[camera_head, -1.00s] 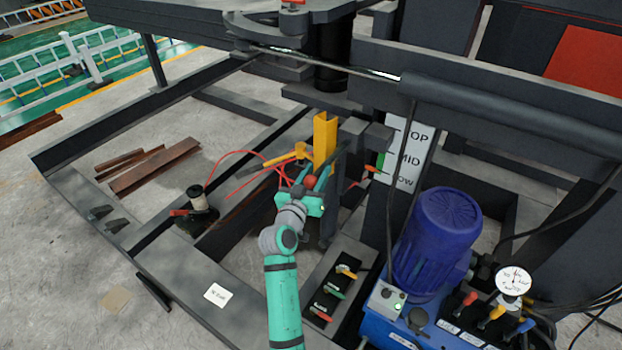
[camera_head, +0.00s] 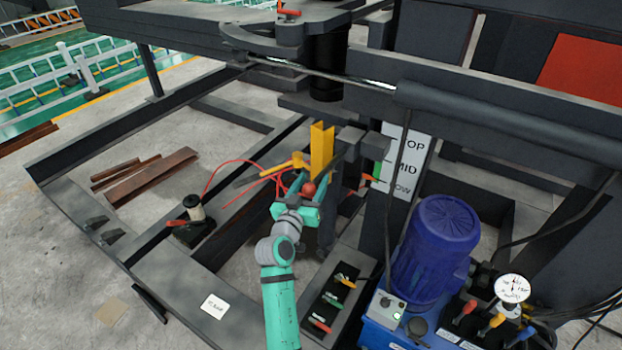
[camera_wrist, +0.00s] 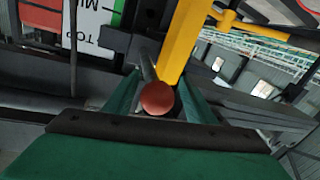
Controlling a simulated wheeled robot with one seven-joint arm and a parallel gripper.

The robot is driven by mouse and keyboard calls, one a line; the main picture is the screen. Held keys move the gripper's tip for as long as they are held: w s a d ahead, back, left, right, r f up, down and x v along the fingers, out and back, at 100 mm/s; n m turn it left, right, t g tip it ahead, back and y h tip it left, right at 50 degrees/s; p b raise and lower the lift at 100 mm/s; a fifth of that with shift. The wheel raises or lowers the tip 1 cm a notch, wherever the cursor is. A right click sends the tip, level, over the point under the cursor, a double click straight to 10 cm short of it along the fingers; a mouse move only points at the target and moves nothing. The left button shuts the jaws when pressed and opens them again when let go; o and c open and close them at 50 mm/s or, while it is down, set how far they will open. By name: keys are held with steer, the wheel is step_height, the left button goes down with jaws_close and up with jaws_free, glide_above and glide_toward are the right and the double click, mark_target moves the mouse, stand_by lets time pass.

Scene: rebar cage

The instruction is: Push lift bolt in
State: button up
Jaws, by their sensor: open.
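The lift bolt shows as a round red knob (camera_head: 308,188) in the head view, just in front of the yellow upright post (camera_head: 322,150). In the wrist view the red knob (camera_wrist: 158,98) lies between the two green fingers of my gripper (camera_wrist: 160,95). My gripper (camera_head: 303,193) is open around the knob, with a finger on each side; I cannot tell whether either finger touches it.
A blue motor (camera_head: 435,240) and its coloured levers stand to the right of my arm. A TOP/MID/LOW sign (camera_head: 402,165) is right of the post. Red hoses (camera_head: 240,160) and a small jack (camera_head: 194,220) lie to the left. Dark frame beams surround the spot.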

mark_target(307, 195)
steer(key=v, duration=0.7)
steer(key=shift+s+d, duration=0.1)
steer(key=shift+s, duration=0.2)
steer(key=shift+s+a, duration=0.35)
steer(key=shift+s, duration=0.2)
steer(key=s+a+m, duration=0.2)
steer(key=s+m, duration=0.2)
steer(key=x, duration=1)
steer(key=shift+w+d, duration=0.1)
steer(key=shift+d, duration=0.15)
